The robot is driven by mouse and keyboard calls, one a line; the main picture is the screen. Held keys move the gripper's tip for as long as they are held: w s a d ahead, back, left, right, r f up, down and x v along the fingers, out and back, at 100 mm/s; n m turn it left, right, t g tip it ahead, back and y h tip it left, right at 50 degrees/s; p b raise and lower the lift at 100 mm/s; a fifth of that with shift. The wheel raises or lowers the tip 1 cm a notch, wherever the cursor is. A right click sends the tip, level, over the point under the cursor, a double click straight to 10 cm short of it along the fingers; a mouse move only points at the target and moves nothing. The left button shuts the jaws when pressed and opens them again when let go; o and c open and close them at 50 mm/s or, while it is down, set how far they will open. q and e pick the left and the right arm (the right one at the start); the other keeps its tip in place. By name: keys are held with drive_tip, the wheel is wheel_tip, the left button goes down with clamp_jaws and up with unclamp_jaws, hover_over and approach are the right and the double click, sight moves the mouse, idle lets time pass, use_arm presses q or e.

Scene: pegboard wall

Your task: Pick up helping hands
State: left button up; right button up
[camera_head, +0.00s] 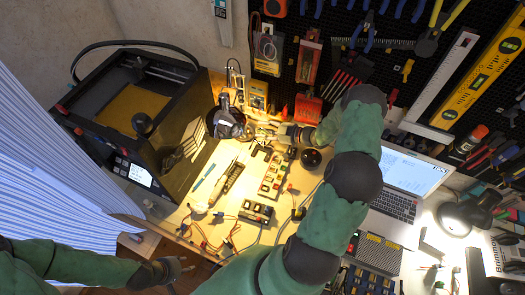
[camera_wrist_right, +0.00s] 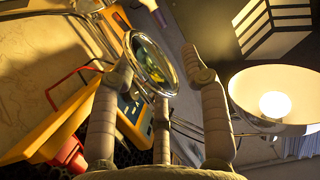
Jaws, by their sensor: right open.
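The helping hands' round magnifying lens with a metal rim (camera_wrist_right: 153,64) shows in the right wrist view, between the fingers of my right gripper (camera_wrist_right: 165,75). The gripper is open around the lens; I cannot tell whether any finger touches it. In the head view, my right gripper (camera_head: 256,132) reaches left over the back of the workbench, beside the small helping hands (camera_head: 229,122), whose stand is hard to make out. My left gripper (camera_head: 184,266) is low at the left, away from the bench's tools; its jaw opening is unclear.
A lamp with a lit bulb (camera_wrist_right: 275,105) is close to the right finger in the wrist view. A black 3D printer (camera_head: 140,100) stands left, a yellow meter (camera_head: 256,95) behind. Boards and wires cover the bench. A laptop (camera_head: 400,185) stands right, beneath the pegboard (camera_head: 385,70).

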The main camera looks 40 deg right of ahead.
drive_tip(key=shift+w+a+f, duration=0.1)
drive_tip(key=shift+w+a, duration=0.1)
drive_tip(key=shift+w, duration=0.15)
clamp_jaws()
